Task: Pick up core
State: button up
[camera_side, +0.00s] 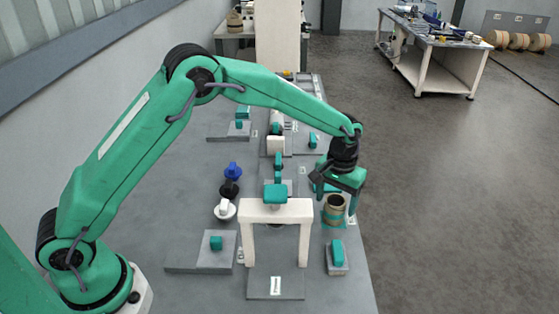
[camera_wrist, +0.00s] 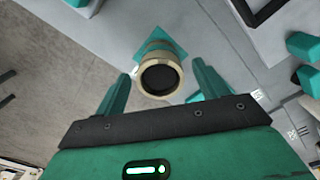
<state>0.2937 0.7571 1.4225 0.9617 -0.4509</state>
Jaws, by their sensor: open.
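The core (camera_side: 335,207) is a short tan-brown cardboard tube. It stands upright on a teal square (camera_side: 325,226) on the grey table. In the wrist view the core (camera_wrist: 160,74) shows its dark open end, ahead of and between the two teal fingers, with gaps on both sides. My gripper (camera_side: 338,200) is at the end of the green arm, just above the core in the side view. It also shows in the wrist view (camera_wrist: 160,90), with its fingers spread and nothing held. The side view does not show clearly whether the fingertips reach below the core's top.
A white arch-shaped stand (camera_side: 276,211) with a teal top is left of the core. A teal-topped grey block (camera_side: 337,257) is in front of it. Blue, black and white knobs (camera_side: 230,190) stand further left. The table's right edge is close to the core.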

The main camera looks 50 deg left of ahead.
jog(key=shift+f, duration=1.35)
jog(key=c, duration=1.1)
jog(key=shift+o, duration=0.2)
jog(key=shift+r, duration=0.2)
jog(key=shift+r, duration=0.55)
jog(key=r, duration=0.3)
jog(key=shift+s+d+r, duration=0.1)
jog(key=shift+s+d, duration=0.15)
jog(key=shift+d, duration=0.05)
jog(key=s+d+r, duration=0.6)
jog(key=s+d, duration=0.1)
jog(key=s, duration=0.1)
jog(key=shift+d+r, duration=0.15)
jog(key=shift+r, duration=0.05)
